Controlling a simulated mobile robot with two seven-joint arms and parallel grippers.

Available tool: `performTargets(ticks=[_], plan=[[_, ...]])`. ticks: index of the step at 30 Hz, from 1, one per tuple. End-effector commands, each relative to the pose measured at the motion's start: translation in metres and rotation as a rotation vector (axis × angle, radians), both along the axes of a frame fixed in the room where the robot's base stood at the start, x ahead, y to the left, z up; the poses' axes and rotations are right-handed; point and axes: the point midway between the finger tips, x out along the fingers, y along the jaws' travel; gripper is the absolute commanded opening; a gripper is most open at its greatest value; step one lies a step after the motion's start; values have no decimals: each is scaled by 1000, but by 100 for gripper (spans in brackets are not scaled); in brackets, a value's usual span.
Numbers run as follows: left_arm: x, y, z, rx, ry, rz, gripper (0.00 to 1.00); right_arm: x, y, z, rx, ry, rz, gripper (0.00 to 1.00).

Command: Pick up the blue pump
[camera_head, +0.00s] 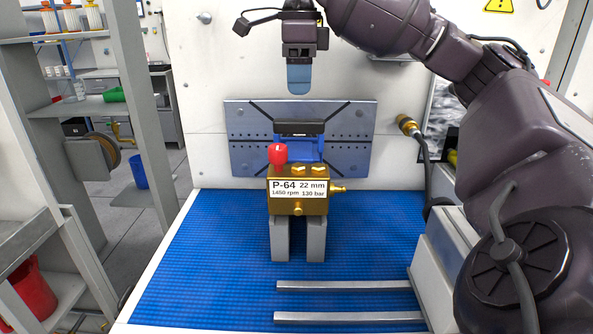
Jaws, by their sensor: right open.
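The pump stands upright on two grey blocks (298,238) at the middle of the blue mat. Its blue body (304,150) shows at the back, topped by a black part (299,128). In front of it is a brass block (299,205) with a label reading P-64, a red knob (278,154) and a brass fitting on the right side. My right gripper (299,82) is open and empty, pointing down above and behind the pump, apart from it. Its fingers overlap in this view. My left gripper is not in view.
A grey-blue perforated plate (249,142) is on the back wall behind the pump. Two metal bars (345,286) lie on the blue mat (205,265) at front right. A hose with a brass connector (407,125) hangs at the right. The mat's left side is clear.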

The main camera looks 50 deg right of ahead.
Motion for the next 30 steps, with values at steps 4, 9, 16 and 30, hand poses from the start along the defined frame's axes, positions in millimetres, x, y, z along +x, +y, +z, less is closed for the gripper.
performTargets(ticks=[4, 9, 16, 30], plan=[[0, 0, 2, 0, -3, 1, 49, -1, 0, -12, 0, 2, -1, 55], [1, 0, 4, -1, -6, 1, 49, -1, 0, -30, 0, 2, 0, 55], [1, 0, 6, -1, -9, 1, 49, -1, 0, -49, 0, 0, 1, 55], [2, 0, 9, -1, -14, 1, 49, -1, 2, -89, 1, 2, 1, 55]])
